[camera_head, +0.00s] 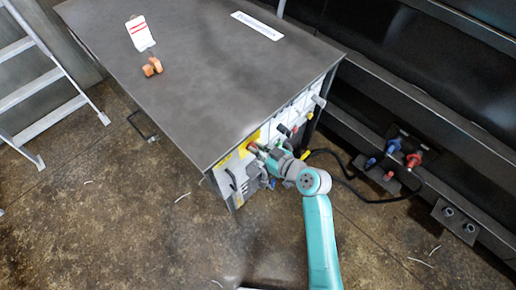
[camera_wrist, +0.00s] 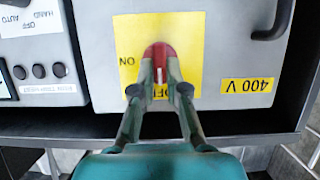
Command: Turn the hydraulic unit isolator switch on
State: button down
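The isolator switch is a red rotary knob (camera_wrist: 160,52) on a yellow plate (camera_wrist: 130,35) on a grey panel. In the wrist view the lettering is upside down, with ON left of the knob and OFF below it, partly hidden by my fingers. The knob's pale mark points down, toward OFF. My gripper (camera_wrist: 160,75) has one fingertip on each side of the knob, close in against it. In the head view my gripper (camera_head: 261,151) reaches the red knob (camera_head: 253,148) on the unit's front, below the tabletop edge.
A grey-topped bench unit (camera_head: 190,80) carries an orange padlock (camera_head: 152,67) with a white tag (camera_head: 140,34). Other panels and handles (camera_head: 319,101) line its front. Cables and red and blue connectors (camera_head: 413,159) are at right. A ladder (camera_head: 45,75) stands at left.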

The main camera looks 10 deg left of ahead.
jog(key=shift+w, duration=0.1)
dwell(0.3)
jog(key=shift+w+d+f+m+g+y, duration=0.1)
jog(key=shift+w+f+m+g+y, duration=0.15)
jog(key=shift+m+g+y, duration=1.3)
jog(key=shift+w+d+f+m+t+y, duration=0.2)
jog(key=shift+m+y, duration=0.45)
jog(key=shift+m, duration=2.2)
jog(key=shift+w+a+f+m+g+y, duration=0.2)
jog(key=shift+m+g+y, duration=0.65)
jog(key=shift+m, duration=1.35)
jog(key=shift+d+t+y, duration=0.15)
jog(key=shift+t+y, duration=0.1)
jog(key=shift+t, duration=0.05)
jog(key=c, duration=1.3)
grip_release()
jog(key=shift+o, duration=0.6)
jog(key=shift+f, duration=0.1)
